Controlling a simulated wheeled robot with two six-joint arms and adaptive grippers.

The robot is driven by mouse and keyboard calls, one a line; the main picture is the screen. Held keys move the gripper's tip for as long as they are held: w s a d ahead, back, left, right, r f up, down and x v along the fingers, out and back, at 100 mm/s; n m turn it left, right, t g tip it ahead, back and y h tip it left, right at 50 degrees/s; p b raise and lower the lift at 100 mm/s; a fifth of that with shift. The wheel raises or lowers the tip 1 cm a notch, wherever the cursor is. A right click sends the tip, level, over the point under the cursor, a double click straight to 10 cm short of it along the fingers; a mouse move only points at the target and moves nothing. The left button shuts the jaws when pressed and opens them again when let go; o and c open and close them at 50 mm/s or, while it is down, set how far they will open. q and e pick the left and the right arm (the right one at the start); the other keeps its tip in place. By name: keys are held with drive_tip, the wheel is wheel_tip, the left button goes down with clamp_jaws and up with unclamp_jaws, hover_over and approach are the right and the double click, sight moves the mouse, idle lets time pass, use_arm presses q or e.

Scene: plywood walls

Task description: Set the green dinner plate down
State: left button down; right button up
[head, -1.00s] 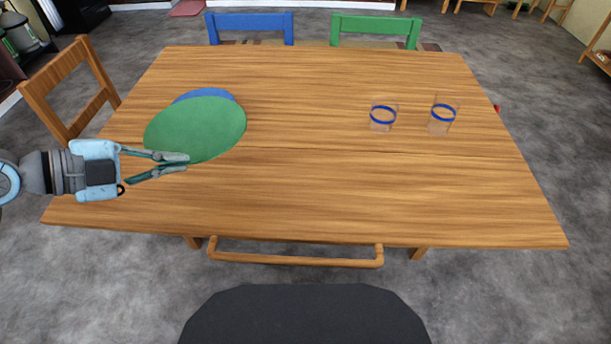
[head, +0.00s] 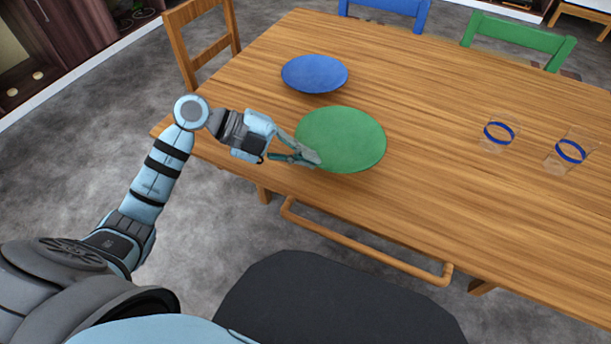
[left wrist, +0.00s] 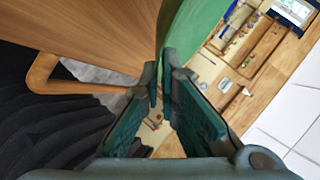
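The green dinner plate (head: 341,139) is a flat round plate over the near left part of the wooden table (head: 400,95). My left gripper (head: 308,157) is at the plate's near left rim, its fingers closed on that rim. In the left wrist view the plate (left wrist: 190,28) shows nearly edge-on, its rim between the fingertips (left wrist: 167,68). It looks roughly level and low over the table; I cannot tell whether it touches the wood. My right gripper is not in view.
A blue plate (head: 314,73) lies behind the green one, apart from it in the picture. Two clear glasses with blue bands (head: 497,134) (head: 570,152) stand to the right. The table between is clear. Wooden (head: 203,40), blue (head: 388,12) and green (head: 518,38) chairs stand around.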

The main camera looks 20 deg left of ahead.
sight(305, 184)
use_arm(q)
wheel_tip(305, 184, down, 5)
drive_tip(key=shift+f+b, duration=0.1)
drive_tip(key=shift+b, duration=0.7)
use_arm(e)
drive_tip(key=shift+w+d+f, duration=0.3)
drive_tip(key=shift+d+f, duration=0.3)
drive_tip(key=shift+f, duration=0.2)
use_arm(q)
drive_tip(key=c, duration=1.8)
unclamp_jaws()
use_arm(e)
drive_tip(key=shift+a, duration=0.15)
use_arm(q)
drive_tip(key=shift+a+r, duration=0.1)
drive_tip(key=shift+r, duration=0.1)
drive_tip(key=p+v, duration=0.2)
drive_tip(key=v, duration=0.9)
drive_tip(key=shift+a+r+p, duration=0.15)
drive_tip(key=shift+a+p, duration=0.2)
drive_tip(key=shift+p, duration=0.05)
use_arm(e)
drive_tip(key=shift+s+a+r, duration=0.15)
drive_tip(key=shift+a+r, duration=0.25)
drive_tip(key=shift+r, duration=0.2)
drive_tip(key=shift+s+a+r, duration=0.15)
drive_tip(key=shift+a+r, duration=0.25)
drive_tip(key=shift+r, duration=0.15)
